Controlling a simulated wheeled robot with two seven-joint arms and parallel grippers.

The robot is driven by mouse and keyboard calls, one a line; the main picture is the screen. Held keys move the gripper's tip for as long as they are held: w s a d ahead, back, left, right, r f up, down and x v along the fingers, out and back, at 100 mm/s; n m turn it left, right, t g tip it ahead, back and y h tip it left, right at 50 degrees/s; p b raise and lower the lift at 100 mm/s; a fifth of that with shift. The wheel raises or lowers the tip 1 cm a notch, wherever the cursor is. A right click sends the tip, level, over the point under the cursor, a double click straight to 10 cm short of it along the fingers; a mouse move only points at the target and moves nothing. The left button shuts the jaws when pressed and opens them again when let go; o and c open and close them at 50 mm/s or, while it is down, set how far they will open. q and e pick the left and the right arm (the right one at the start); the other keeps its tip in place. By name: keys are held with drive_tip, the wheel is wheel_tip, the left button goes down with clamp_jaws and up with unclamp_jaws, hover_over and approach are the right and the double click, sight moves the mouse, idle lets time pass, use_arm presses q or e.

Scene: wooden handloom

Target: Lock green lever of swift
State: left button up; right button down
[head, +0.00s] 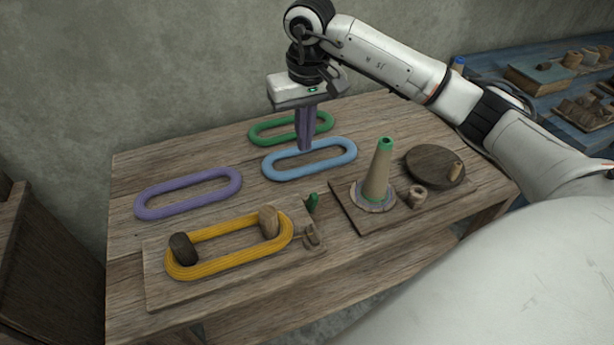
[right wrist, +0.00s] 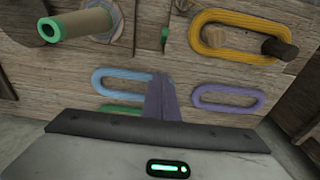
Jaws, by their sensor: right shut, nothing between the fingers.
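The swift is a wooden board (head: 157,287) with a dark peg (head: 183,249) and a lighter wooden peg (head: 268,222). A yellow yarn loop (head: 228,262) lies around both pegs. The green lever (head: 313,203) stands upright at the board's right end, and part of it shows in the right wrist view (right wrist: 164,37). My right gripper (head: 304,147) is shut and empty, pointing down over the table near the blue loop (head: 341,146), behind the swift and apart from the lever. Its purple fingers show in the right wrist view (right wrist: 162,98). My left gripper is not in view.
A purple loop (head: 189,194) lies at left and a green loop (head: 262,131) at the back. Right of the swift, a second board (head: 372,224) holds a green-tipped cone (head: 380,170), a small spool (head: 416,196) and a round wooden disc (head: 434,166). A blue shelf stands behind at right.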

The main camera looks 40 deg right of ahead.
sight(312, 203)
drive_tip(key=f, duration=0.3)
drive_tip(key=s+f, duration=0.1)
drive_tip(key=f, duration=0.2)
drive_tip(key=f+p, duration=0.1)
drive_tip(key=f, duration=0.2)
drive_tip(key=shift+s+a+f, duration=0.2)
drive_tip(key=shift+s+a, duration=0.05)
drive_tip(key=shift+s, duration=0.1)
drive_tip(key=shift+s+a+f, duration=0.15)
drive_tip(key=shift+s, duration=0.35)
drive_tip(key=shift+f, duration=0.1)
